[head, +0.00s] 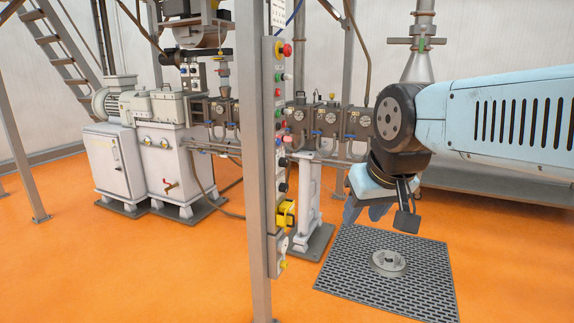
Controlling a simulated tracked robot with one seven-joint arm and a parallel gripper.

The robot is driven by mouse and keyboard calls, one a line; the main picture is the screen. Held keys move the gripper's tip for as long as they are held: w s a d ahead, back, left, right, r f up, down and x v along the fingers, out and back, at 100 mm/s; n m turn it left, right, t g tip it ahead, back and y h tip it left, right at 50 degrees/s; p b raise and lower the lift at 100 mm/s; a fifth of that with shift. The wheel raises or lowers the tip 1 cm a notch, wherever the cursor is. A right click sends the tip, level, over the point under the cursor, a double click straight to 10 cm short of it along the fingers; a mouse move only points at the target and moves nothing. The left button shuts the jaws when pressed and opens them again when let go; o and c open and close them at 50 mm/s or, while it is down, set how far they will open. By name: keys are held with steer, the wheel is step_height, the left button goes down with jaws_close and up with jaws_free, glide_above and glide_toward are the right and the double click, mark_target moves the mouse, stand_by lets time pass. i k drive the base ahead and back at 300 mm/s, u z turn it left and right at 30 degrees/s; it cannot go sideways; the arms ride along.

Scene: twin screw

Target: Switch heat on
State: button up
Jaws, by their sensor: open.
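A narrow grey control panel (280,160) runs down the side of an upright post in the middle of the head view.
The grey post (252,150) stands in front of the twin-screw machine (165,135). A yellow box (288,213) sits low on the panel. A dark floor grate (345,275) with a round metal part (388,263) lies below my gripper. The orange floor in front is clear.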

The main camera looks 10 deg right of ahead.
mark_target(283, 163)
steer(key=z, duration=0.1)
steer(key=i, duration=1)
steer(key=u, duration=0.1)
